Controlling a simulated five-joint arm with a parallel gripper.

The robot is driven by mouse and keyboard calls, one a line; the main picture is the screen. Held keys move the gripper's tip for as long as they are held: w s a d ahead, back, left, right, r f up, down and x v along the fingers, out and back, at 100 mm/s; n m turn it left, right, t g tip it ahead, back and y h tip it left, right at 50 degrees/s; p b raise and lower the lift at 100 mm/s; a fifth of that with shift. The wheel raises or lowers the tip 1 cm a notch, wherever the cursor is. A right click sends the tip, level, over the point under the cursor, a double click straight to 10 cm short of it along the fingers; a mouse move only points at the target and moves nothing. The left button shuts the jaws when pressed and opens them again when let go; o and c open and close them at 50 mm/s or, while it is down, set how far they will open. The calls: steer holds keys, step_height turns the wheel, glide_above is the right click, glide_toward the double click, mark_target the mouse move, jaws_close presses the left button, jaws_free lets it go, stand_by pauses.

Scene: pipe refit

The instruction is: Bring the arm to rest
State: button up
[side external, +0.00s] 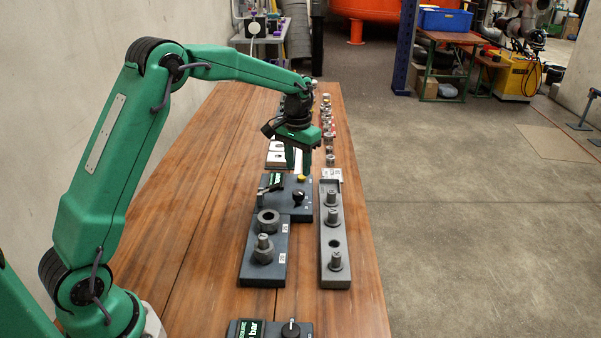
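My gripper (298,168) points down over the middle of the wooden table (190,215), above the far edge of a dark box with knobs and a display (287,211). Two green fingers show below the green gripper body, with a gap between them. My green arm reaches from the lower left, up and across to the gripper. The gripper hides part of the table behind it.
A grey rack (334,262) with metal fittings stands at the right edge. A dark block (265,248) carries a ring (268,221) and a fitting (263,250). Another display box (270,329) is nearest. Several small fittings line the far right. The table's left side is clear.

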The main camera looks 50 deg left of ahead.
steer(key=s+d+r+m+t, duration=0.1)
steer(key=s+d+r+t, duration=0.15)
steer(key=s+r, duration=0.65)
steer(key=s+d+r+t, duration=0.2)
steer(key=s+d+r, duration=0.25)
steer(key=s, duration=0.85)
steer(key=s+f+t, duration=0.1)
steer(key=s+f, duration=0.1)
steer(key=s, duration=0.6)
steer(key=shift+s+d+m, duration=0.2)
steer(key=shift+s+m, duration=0.1)
steer(key=shift+s, duration=0.1)
